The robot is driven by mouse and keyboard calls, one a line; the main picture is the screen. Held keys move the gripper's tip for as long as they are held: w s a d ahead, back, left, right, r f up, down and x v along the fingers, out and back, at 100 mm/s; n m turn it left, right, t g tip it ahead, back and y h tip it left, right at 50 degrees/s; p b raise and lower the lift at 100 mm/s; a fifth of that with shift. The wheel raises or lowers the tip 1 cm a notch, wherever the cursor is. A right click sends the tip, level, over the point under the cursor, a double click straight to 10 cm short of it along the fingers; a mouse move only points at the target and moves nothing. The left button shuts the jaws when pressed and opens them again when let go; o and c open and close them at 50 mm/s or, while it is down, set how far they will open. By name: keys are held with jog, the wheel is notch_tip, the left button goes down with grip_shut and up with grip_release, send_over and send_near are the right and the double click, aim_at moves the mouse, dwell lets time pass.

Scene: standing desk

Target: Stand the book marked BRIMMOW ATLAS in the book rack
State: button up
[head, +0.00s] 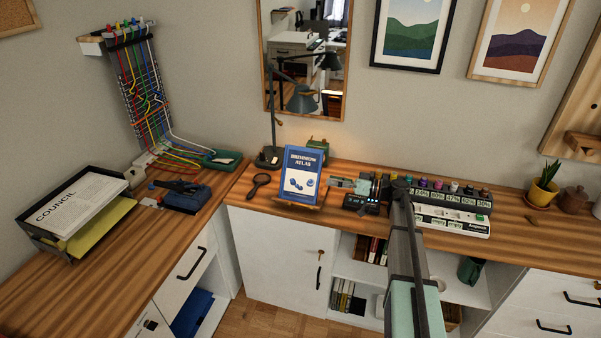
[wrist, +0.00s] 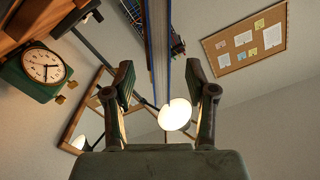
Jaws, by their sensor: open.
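The blue book marked BRIMMOW ATLAS (head: 298,172) stands leaning back, cover outward, on a small wooden stand (head: 299,206) on the desk. My gripper (head: 343,183) is just right of the book, pointing left at its side edge. In the wrist view, my gripper (wrist: 164,95) is open, and the book (wrist: 158,45) shows edge-on between and ahead of the fingers, with gaps on both sides. I cannot tell the book rack surely; a dark unit (head: 371,207) with upright dark pieces stands right of the book, partly behind my arm.
A desk lamp (head: 272,125), a magnifying glass (head: 258,183) and a green clock (wrist: 45,70) are close to the book. Bare desk lies left of the magnifying glass.

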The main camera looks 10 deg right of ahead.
aim_at(319, 178)
jog(key=p+x, duration=0.2)
jog(key=x, duration=0.3)
jog(key=shift+w+a+f+p, duration=0.1)
jog(key=shift+a+p, duration=0.2)
jog(key=shift+p, duration=0.1)
jog(key=shift+c, duration=0.3)
grip_shut()
